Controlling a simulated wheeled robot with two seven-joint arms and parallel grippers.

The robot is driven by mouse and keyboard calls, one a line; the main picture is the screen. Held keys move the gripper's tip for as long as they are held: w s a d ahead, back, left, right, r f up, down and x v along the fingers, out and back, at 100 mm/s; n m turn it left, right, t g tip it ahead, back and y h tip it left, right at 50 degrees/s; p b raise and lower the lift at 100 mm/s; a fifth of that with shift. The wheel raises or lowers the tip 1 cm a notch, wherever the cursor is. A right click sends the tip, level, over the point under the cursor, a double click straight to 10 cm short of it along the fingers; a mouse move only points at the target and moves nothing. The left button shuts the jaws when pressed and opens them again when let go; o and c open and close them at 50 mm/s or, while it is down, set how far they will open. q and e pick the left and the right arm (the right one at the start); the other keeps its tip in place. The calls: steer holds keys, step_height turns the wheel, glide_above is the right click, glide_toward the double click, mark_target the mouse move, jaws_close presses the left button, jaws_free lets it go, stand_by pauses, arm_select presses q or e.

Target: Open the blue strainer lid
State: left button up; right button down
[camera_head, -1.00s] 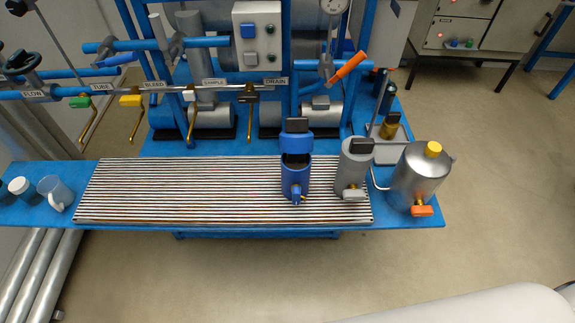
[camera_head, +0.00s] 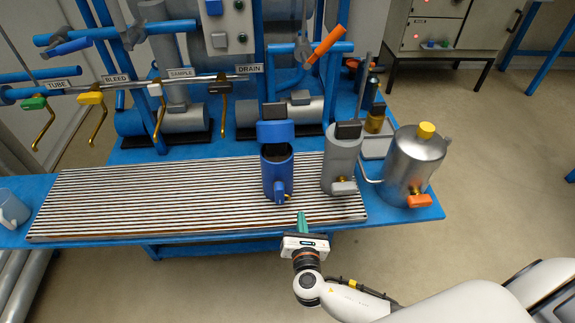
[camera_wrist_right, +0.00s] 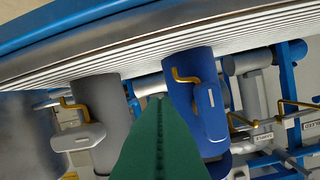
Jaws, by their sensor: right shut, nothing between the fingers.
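The blue strainer (camera_head: 277,182) stands on the ribbed bench top. Its blue lid (camera_head: 276,131) is tilted up at the back, and the dark opening of the body shows in front of it. My right gripper (camera_head: 301,219) is at the bench's front edge, in front of and a little right of the strainer, apart from it. Its green fingers are shut and empty. In the right wrist view the green fingers (camera_wrist_right: 160,130) fill the lower middle, with the blue strainer body (camera_wrist_right: 188,75) beyond them. The lid is not clear there. My left gripper is out of view.
A grey strainer (camera_head: 342,165) stands close right of the blue one, and a steel canister (camera_head: 412,165) is farther right. Pipes with coloured valve levers (camera_head: 92,98) run behind. The ribbed bench top (camera_head: 150,200) is clear to the left.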

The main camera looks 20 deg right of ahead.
step_height(320, 180, up, 10)
steer(key=a+f+n+t+b, duration=0.1)
steer(key=a+n+t+b, duration=0.1)
steer(key=a+n+t, duration=0.15)
steer(key=shift+t+h, duration=0.25)
steer(key=shift+h, duration=0.05)
steer(key=w+d+r+p, duration=0.1)
steer(key=w, duration=0.2)
steer(key=w+d+r+p, duration=0.1)
steer(key=w+r, duration=0.1)
steer(key=w, duration=0.2)
steer(key=w+d+r, duration=0.2)
steer(key=w, duration=0.1)
steer(key=shift+w+p, duration=0.25)
steer(key=shift+p, duration=0.15)
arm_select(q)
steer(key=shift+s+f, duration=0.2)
arm_select(e)
steer(key=shift+w+d+r, duration=0.1)
steer(key=shift+w+r, duration=0.25)
steer(key=shift+r, duration=0.05)
